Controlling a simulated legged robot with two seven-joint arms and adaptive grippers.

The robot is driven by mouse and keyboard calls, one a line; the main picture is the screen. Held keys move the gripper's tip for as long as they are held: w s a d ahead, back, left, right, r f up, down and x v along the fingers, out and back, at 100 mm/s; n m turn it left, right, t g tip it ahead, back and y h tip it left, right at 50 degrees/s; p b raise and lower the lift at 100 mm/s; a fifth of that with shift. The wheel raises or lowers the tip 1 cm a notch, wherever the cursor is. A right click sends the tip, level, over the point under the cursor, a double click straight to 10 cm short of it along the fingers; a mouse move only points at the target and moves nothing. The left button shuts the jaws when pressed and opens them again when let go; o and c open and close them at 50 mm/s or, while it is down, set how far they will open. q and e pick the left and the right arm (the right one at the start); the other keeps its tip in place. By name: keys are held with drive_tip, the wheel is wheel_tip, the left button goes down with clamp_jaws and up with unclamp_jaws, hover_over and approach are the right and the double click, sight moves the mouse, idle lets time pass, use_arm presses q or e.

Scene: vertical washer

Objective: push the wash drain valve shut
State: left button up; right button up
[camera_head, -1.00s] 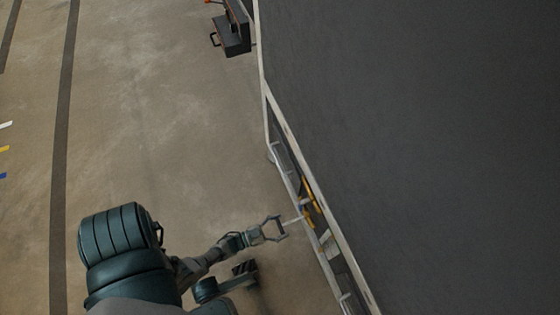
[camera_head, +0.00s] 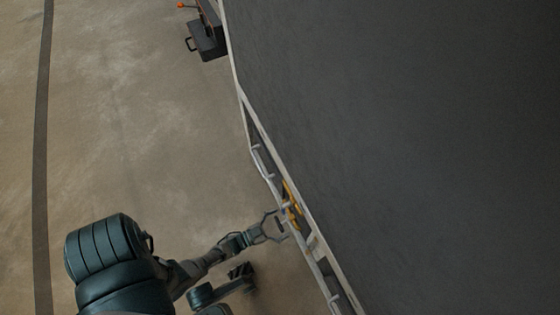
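My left gripper (camera_head: 275,226) is at the lower middle, with its fingers spread apart. Its fingertips are at or very near the side of the washer frame, beside a small handle-like part (camera_head: 280,222) between them. I cannot tell whether they touch it. A yellow part (camera_head: 292,205) sits just past the fingertips inside the frame; which piece is the drain valve is too small to tell. The washer (camera_head: 400,130) fills the right side as a large dark grey surface. My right gripper is not in view.
The washer's pale metal frame edge (camera_head: 262,125) runs diagonally down the middle, with rails and a grey pipe (camera_head: 262,163) along it. A dark toolbox (camera_head: 207,40) stands at the top by the washer. The concrete floor on the left is clear, with a dark stripe (camera_head: 43,150).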

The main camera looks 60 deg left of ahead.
use_arm(q)
drive_tip(key=s, duration=1.2)
drive_tip(key=shift+a, duration=0.45)
drive_tip(key=shift+f, duration=0.1)
